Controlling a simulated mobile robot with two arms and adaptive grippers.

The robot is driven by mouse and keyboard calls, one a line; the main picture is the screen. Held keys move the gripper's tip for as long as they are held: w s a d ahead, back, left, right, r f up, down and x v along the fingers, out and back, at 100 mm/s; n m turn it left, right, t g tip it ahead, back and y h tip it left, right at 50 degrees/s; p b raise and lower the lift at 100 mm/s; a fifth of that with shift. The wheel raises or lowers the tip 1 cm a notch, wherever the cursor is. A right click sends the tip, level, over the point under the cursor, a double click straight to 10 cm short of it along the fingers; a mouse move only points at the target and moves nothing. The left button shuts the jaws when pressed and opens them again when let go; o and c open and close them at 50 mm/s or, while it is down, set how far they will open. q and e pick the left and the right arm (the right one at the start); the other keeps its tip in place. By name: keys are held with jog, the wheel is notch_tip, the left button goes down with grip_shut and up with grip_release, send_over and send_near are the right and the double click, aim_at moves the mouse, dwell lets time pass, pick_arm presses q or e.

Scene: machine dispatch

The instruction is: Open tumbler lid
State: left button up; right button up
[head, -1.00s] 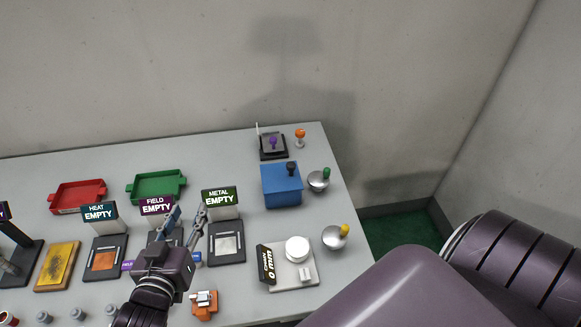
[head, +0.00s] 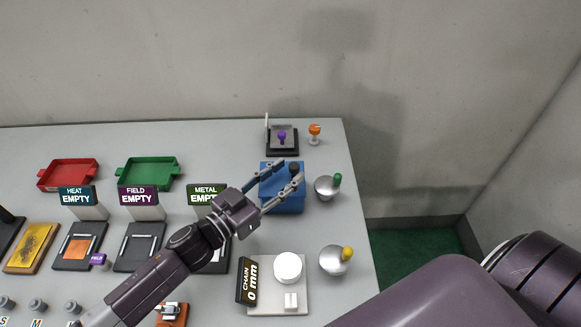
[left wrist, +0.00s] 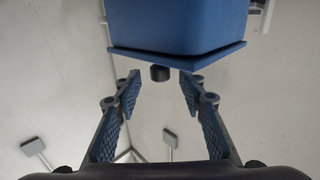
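The tumbler is a blue box (head: 284,200) with a lid and a black knob (head: 294,167) on top, at the right part of the table. In the left wrist view the box (left wrist: 175,25) fills the top, and the lid edge (left wrist: 178,57) and black knob (left wrist: 160,73) point toward my fingers. The lid sits on the box. My left gripper (head: 290,171) is open, its fingers spread at the near side of the knob. In the left wrist view the knob shows between the fingertips, apart from both. My right gripper is out of view.
Metal bowls with a green knob (head: 326,187) and a yellow knob (head: 335,260) stand right of the box. A black stand (head: 282,150) is behind it. A white scale (head: 270,304) is in front. Red (head: 68,174) and green (head: 148,173) trays lie at the back left.

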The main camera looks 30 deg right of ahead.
pick_arm(q)
jog(key=shift+x, duration=0.85)
jog(key=shift+w+d, duration=0.1)
jog(key=c, duration=1)
grip_shut()
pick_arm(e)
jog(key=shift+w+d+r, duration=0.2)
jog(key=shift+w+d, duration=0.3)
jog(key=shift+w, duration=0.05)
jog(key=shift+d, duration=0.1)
